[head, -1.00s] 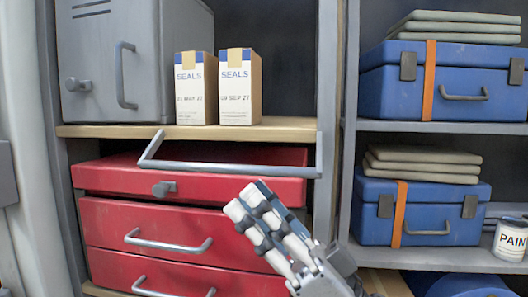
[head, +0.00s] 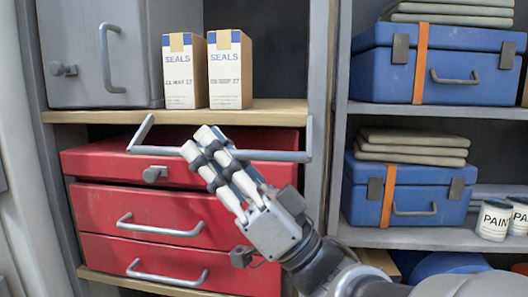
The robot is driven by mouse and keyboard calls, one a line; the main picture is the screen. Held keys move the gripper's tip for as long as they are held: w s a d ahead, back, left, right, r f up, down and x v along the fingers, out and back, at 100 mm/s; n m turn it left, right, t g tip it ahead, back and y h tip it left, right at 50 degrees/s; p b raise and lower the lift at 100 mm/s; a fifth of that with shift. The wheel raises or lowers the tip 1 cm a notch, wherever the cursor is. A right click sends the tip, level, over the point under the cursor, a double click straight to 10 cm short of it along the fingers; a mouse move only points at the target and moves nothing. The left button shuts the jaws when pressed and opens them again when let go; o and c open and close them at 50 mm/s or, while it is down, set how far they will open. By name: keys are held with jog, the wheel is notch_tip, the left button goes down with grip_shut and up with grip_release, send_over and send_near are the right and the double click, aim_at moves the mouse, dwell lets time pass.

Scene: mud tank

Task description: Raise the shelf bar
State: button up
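The grey shelf bar (head: 278,155) runs across the front of the cabinet, just below the edge of the wooden shelf (head: 130,115). It hangs low, in front of the top red drawer. Its bent left end (head: 141,133) and upright right end show. My gripper (head: 199,141) reaches up and left from the lower right, its fingertips overlapping the bar left of its middle. The fingers hide part of the bar. I cannot tell whether they touch it or are in front of it. The two fingers look close together, and I see nothing held between them.
Two SEALS boxes (head: 185,78) (head: 230,75) stand on the wooden shelf beside a grey metal case (head: 85,50). Red drawers (head: 140,212) with metal handles lie below. At right, blue cases (head: 440,75) (head: 435,195) and PAINT cans (head: 493,220) sit on grey shelves.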

grip_shut()
jog(key=shift+a+t, duration=0.1)
jog(key=shift+t, duration=0.2)
